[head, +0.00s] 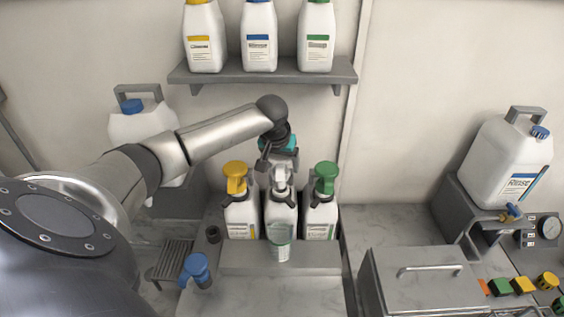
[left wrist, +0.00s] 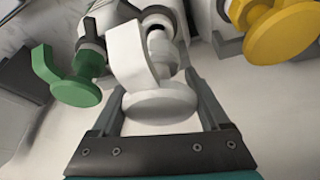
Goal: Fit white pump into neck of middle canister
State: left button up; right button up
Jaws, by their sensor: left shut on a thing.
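The white pump (head: 282,178) is upright at the neck of the middle canister (head: 281,215), which stands between two others. My left gripper (head: 278,158) reaches it from above and is shut on it. In the left wrist view the white pump (left wrist: 160,104) has its round head between the two fingers of my left gripper (left wrist: 158,88), and its spout points away from the palm. A grey collar (left wrist: 155,17) shows below the pump. I cannot tell whether the pump is fully seated in the neck. My right gripper is not in view.
Canisters with a yellow pump (head: 236,176) and a green pump (head: 326,176) stand close on either side. A clear greenish cup (head: 279,244) stands in front. A blue pump (head: 196,268) is at the front left. A shelf (head: 262,77) with bottles hangs above.

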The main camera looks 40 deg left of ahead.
pick_arm(q)
jog(key=shift+f+b, duration=0.5)
jog(key=shift+f, duration=0.85)
jog(key=shift+f, duration=0.1)
jog(key=shift+f, duration=0.65)
jog(key=o, duration=1.3)
jog(key=shift+c, duration=0.2)
jog(key=v, duration=1.5)
jog(key=shift+b, duration=0.35)
